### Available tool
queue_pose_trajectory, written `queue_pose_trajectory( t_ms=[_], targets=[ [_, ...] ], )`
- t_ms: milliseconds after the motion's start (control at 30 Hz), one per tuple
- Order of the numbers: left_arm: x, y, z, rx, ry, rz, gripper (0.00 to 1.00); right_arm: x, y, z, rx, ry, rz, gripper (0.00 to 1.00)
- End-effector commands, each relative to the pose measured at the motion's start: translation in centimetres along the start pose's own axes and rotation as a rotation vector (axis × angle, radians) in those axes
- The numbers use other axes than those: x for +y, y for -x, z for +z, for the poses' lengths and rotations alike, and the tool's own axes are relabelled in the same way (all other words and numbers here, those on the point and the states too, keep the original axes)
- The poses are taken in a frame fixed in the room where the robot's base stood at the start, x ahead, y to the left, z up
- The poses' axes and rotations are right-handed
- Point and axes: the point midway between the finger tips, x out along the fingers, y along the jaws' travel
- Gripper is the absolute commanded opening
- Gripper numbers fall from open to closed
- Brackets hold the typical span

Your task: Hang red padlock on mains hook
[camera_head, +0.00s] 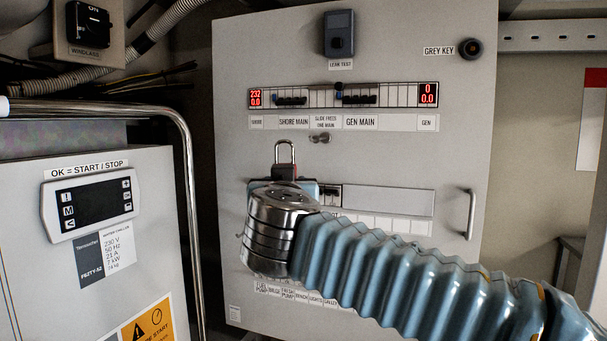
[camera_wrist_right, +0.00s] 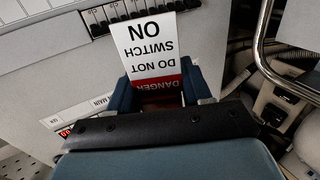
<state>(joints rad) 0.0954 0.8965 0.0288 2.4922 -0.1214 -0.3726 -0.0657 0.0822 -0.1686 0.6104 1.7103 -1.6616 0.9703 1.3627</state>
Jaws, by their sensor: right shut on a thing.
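The red padlock (camera_head: 284,171) is upright in the head view, its bare metal shackle standing up in front of the grey panel. My right gripper (camera_head: 284,187) is shut on its body. In the right wrist view a danger tag (camera_wrist_right: 152,50), reading upside down, extends beyond the fingers of my right gripper (camera_wrist_right: 160,98); the padlock body is mostly hidden there. A small metal fitting (camera_head: 320,138), which looks like the mains hook, is on the panel under the label between SHORE MAIN and GEN MAIN. It is above and right of the shackle, apart from it in the picture. My left gripper is out of view.
Breaker rows and red displays (camera_head: 255,97) are above the fitting. A key holder (camera_head: 470,48) labelled GREY KEY is at upper right, and a door handle (camera_head: 469,214) at right. A chiller unit (camera_head: 90,160) and metal rail (camera_head: 185,140) stand at left. My right arm covers the lower panel.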

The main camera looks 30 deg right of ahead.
Motion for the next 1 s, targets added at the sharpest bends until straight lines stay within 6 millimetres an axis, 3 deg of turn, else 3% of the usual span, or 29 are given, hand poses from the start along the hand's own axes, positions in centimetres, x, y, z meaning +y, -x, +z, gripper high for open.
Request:
queue_pose_trajectory(
  t_ms=[200, 333, 567, 1000],
  targets=[
    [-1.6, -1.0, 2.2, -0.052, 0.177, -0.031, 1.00, 1.1, -0.2, -1.3, 0.003, -0.002, 0.282, 0.12],
    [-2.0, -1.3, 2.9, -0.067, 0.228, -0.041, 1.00, 1.4, 0.5, -2.2, 0.003, -0.001, 0.373, 0.12],
    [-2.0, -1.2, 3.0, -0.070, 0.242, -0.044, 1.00, 1.8, 0.2, -2.4, 0.002, 0.001, 0.403, 0.12],
    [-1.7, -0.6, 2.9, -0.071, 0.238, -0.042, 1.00, 3.0, -2.6, -2.2, 0.002, 0.001, 0.400, 0.12]
  ],
)
